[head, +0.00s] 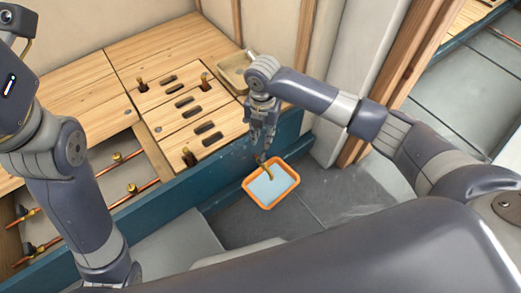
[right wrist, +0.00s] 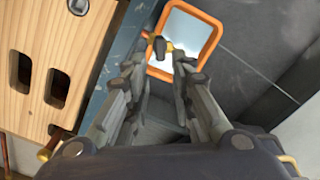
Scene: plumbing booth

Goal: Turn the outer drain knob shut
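The outer drain knob (right wrist: 163,47) is a small dark handle by a brass spout (right wrist: 147,36), in front of the blue beam's outer side. In the head view the brass spout (head: 267,171) shows over the tray, and the knob is hard to make out beneath my gripper. My right gripper (right wrist: 160,68) is open and empty, pointing at the knob. The knob appears between and just beyond its fingertips; I cannot tell if they touch. In the head view this gripper (head: 262,143) hangs just above the spout. My left arm is at the left, its fingers out of frame.
An orange-rimmed tray (head: 250,190) with a pale blue inside lies on the grey floor below the spout. The blue beam (head: 185,185) edges the wooden deck (head: 165,62), which has slots and several brass fittings. A beige tray (head: 232,66) sits near the wall.

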